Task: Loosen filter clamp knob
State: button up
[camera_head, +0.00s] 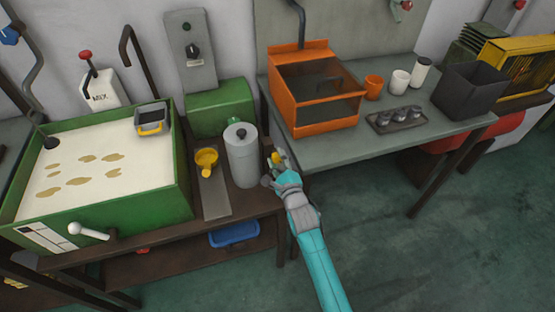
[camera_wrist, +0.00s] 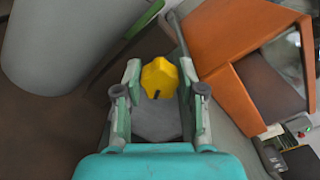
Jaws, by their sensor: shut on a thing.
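The yellow star-shaped knob (camera_wrist: 160,78) sits between the fingers of my gripper (camera_wrist: 160,84) in the wrist view. A dark mark shows on its face. In the head view the knob (camera_head: 277,157) is a small yellow spot at the tip of my gripper (camera_head: 275,166). My gripper is shut on the knob. It is right of a grey cylinder (camera_head: 242,160) with a black top knob, which I take to be the filter housing. The clamp behind the knob is mostly hidden by my gripper.
An orange box (camera_head: 315,105) with a dark window stands on the grey table (camera_head: 330,148) close to the right. A green tank (camera_head: 95,212) of pale liquid is at left. Open floor (camera_head: 400,250) lies at right.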

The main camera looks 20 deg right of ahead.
jog(key=shift+f, duration=0.15)
jog(key=o, duration=0.9)
jog(key=shift+c, duration=0.2)
jog(key=shift+s, duration=0.1)
jog(key=s, duration=1.2)
